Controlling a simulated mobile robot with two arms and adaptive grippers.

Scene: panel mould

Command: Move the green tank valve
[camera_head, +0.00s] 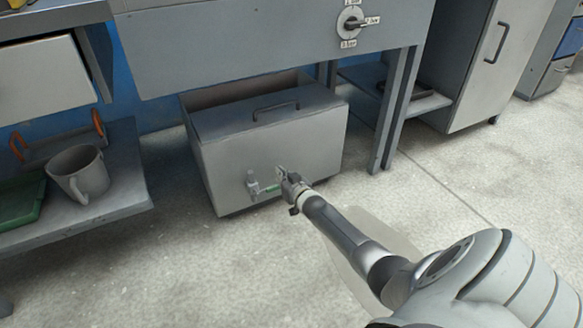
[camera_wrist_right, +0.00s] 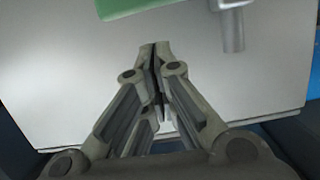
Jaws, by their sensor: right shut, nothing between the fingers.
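The green tank valve handle (camera_head: 271,188) sits on a metal tap (camera_head: 253,184) low on the front of a grey tank (camera_head: 270,150). In the right wrist view the green handle (camera_wrist_right: 130,5) is at the top edge, partly cut off, with the metal spout (camera_wrist_right: 232,30) to its right. My right gripper (camera_head: 284,174) is close to the handle, at its right end in the head view. In the wrist view my right gripper (camera_wrist_right: 155,48) is shut and empty, its tips just below the green handle. Whether they touch it I cannot tell. My left gripper is not in view.
The tank stands on the floor under a grey bench with a rotary knob (camera_head: 351,22). At the left a low shelf (camera_head: 110,200) holds a mug (camera_head: 80,174) and a green tray (camera_head: 20,198). Bench legs (camera_head: 391,120) stand right of the tank. The floor in front is clear.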

